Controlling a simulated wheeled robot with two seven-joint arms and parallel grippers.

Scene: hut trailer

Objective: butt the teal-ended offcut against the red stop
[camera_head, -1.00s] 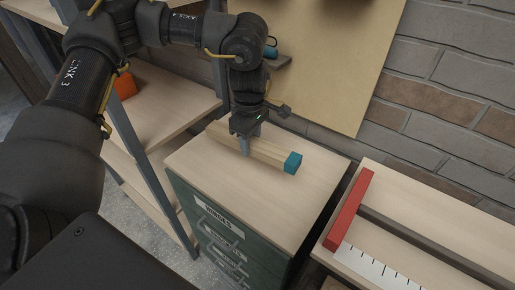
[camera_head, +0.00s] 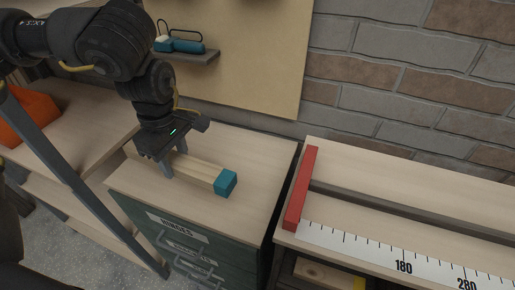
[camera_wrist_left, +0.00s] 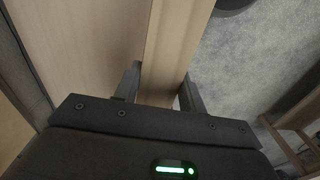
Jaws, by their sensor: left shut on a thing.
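The offcut (camera_head: 201,172) is a pale wooden bar with a teal end (camera_head: 225,183). It is over the top of a dark green drawer cabinet, its teal end pointing right; I cannot tell whether it touches the top. My left gripper (camera_head: 173,168) is shut on it, behind the teal end. In the left wrist view, the bar (camera_wrist_left: 172,45) runs between the two fingers of that gripper (camera_wrist_left: 160,85). My right gripper is out of view.
A gap separates the cabinet top (camera_head: 245,150) from the bench. A shelf with a teal tool (camera_head: 185,46) hangs behind. An orange object (camera_head: 25,118) sits on the left shelf.

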